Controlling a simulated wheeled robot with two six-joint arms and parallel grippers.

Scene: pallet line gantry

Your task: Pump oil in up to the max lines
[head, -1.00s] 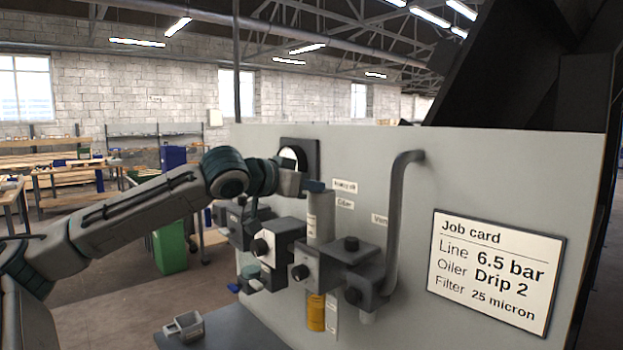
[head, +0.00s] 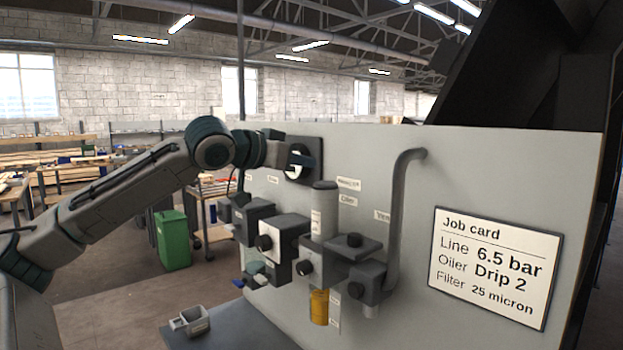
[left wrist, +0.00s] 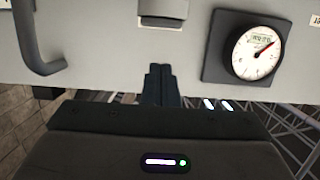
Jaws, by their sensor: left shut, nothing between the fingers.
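Any max line is too small to read. My left gripper (head: 304,162) is shut and empty, above and left of the cylinder's top, in front of the round gauge (head: 292,161). In the left wrist view its fingertips (left wrist: 161,72) are together, apart from a grey part at the top edge. The gauge dial (left wrist: 255,52) shows at right there. My right gripper is not in view.
Dark valve blocks with knobs (head: 264,242) stick out left of the cylinder. A bent grey pipe (head: 394,225) rises at right, beside the job card (head: 494,269). A green bin (head: 172,240) stands behind.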

